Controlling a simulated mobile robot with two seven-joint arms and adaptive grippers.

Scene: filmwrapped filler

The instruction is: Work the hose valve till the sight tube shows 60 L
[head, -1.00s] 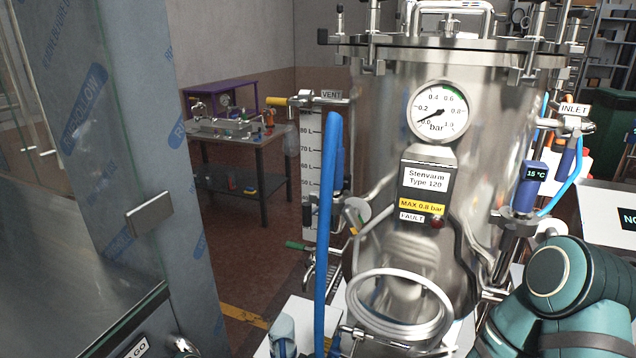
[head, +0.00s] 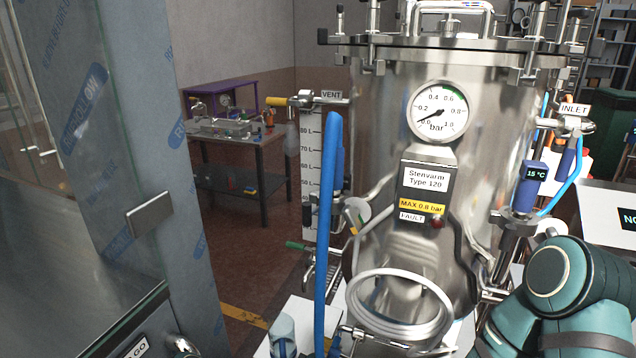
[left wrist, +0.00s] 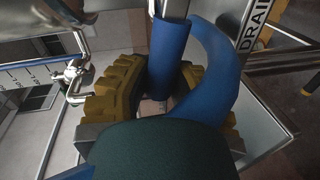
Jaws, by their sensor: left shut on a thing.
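The steel tank (head: 385,180) carries a sight scale (head: 310,150) on its left, marked in litres with 80 L near the top. The blue hose (head: 326,230) rises in front of the scale; the liquid level cannot be read. In the left wrist view my left gripper (left wrist: 160,105), with ribbed yellow-brown fingers, is shut around a blue sleeve (left wrist: 168,55) on a metal stem. A curved blue hose (left wrist: 218,60) passes over its right finger. I cannot make out the left gripper in the head view. My right gripper is not in view.
A pressure gauge (head: 438,110) reads near zero on the tank's front. The DRAIN label (left wrist: 255,25) is at the wrist view's upper right. A glass panel and film-wrapped post (head: 175,200) stand left. A bench (head: 235,150) is behind.

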